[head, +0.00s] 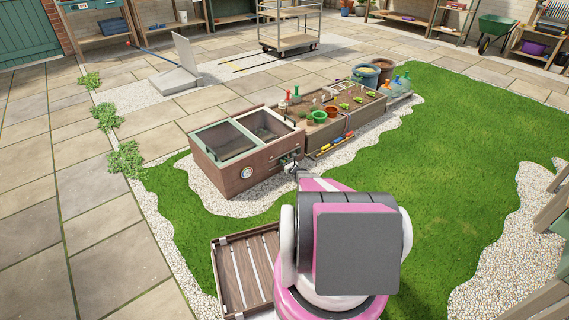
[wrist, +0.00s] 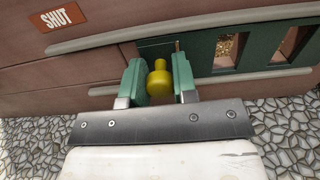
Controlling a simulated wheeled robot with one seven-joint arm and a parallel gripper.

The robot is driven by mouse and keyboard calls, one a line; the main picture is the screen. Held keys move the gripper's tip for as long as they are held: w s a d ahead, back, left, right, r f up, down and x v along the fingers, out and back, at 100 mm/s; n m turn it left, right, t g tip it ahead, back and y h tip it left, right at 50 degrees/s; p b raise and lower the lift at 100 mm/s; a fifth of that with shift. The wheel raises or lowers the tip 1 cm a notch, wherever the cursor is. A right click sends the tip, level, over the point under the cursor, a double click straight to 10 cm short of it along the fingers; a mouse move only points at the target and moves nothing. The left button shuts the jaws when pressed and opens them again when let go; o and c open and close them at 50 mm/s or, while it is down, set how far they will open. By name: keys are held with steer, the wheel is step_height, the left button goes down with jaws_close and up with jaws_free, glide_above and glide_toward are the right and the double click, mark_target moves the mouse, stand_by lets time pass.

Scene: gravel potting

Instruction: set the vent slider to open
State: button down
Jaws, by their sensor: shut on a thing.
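In the wrist view, the vent slider's yellow knob (wrist: 160,82) stands between the green-padded fingers of my gripper (wrist: 158,74), which is shut on it. A green slotted vent plate (wrist: 258,50) with openings extends right of the knob, between two grey rails. An orange sign reading SHUT (wrist: 57,16) is on the brown panel at upper left. In the head view, my gripper (head: 291,166) is at the near right face of the wooden cold frame (head: 235,178); the knob cannot be made out there. No OPEN sign is visible.
Gravel surrounds the cold frame, with lawn (head: 450,160) to the right. Planter boxes (head: 332,134) with pots and tools adjoin it behind. A slatted wooden crate (head: 232,277) lies in front, left of my arm. Paving (head: 60,215) is clear on the left.

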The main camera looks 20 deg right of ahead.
steer(key=c, duration=0.9)
jaws_free()
steer(key=shift+w+d, duration=0.1)
steer(key=shift+d, duration=0.2)
steer(key=v, duration=1)
steer(key=shift+s+d, duration=0.1)
steer(key=shift+s, duration=0.3)
steer(key=shift+r, duration=0.1)
